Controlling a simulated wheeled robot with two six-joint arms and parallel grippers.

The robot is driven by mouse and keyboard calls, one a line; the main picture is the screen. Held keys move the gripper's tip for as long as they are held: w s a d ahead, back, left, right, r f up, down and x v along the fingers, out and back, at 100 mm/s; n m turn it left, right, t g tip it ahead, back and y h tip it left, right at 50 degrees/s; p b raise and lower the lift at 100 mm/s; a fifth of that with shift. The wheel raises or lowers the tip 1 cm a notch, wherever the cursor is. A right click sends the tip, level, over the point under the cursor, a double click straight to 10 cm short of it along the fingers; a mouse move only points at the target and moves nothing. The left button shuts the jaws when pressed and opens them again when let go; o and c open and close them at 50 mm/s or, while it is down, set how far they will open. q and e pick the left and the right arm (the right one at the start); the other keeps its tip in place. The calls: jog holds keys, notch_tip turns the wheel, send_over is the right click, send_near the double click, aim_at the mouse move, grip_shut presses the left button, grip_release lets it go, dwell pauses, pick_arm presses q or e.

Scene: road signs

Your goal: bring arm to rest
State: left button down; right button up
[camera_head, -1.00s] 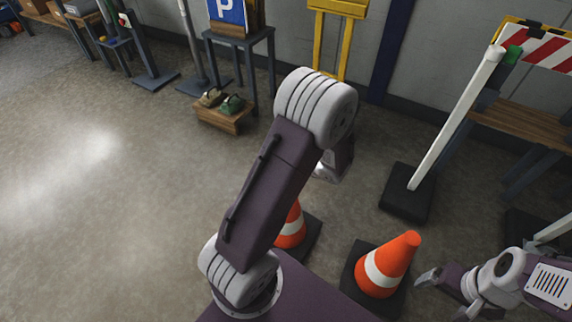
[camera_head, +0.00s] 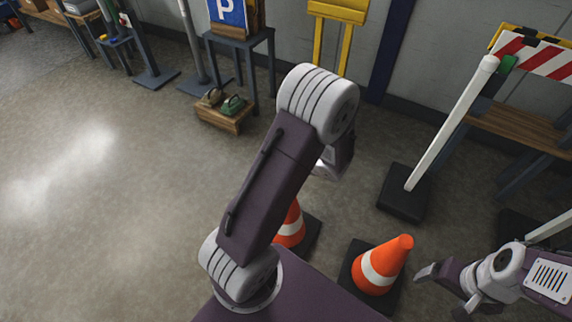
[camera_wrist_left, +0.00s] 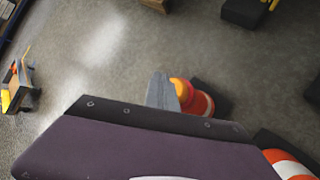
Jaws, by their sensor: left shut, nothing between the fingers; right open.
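My left arm (camera_head: 270,185) rises in the middle of the head view, its upper link dark and its joints white. It hides most of its own lower part, and its gripper is not visible there. In the left wrist view my left gripper (camera_wrist_left: 162,92) shows as narrow grey fingers, shut and empty, in front of an orange cone (camera_wrist_left: 192,98). Whether they touch it I cannot tell. My right gripper (camera_head: 444,291) is open and empty at the lower right of the head view, beside an orange and white cone (camera_head: 379,267).
A second cone (camera_head: 291,228) stands partly behind my left arm. A white post on a black base (camera_head: 404,193) and a wooden bench (camera_head: 515,127) stand at the right. A small wooden step (camera_head: 224,116) with shoes is further back. The left floor is clear.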

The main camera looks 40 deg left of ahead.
pick_arm(q)
jog(key=shift+w+r, duration=0.1)
jog(key=shift+r, duration=0.05)
jog(key=shift+a+r, duration=0.1)
jog(key=s+d+r+n+g+h, duration=0.1)
jog(key=s+d+r+n+h, duration=0.15)
jog(key=s+r+n, duration=0.4)
jog(key=s+d+f+n+h, duration=0.25)
jog(key=d+n, duration=0.35)
jog(key=n, duration=0.5)
jog(key=s+d+f+n+h, duration=0.1)
jog(key=s+d+n+h, duration=0.25)
jog(key=d+n, duration=0.6)
notch_tip(320, 180, up, 31)
jog(key=a+n+p, duration=0.2)
jog(key=n+p, duration=0.1)
jog(key=p, duration=2.7)
jog(key=shift+w+a+f+n+g, duration=0.2)
jog(key=shift+w+a+n+g, duration=0.1)
jog(key=shift+w+n, duration=0.1)
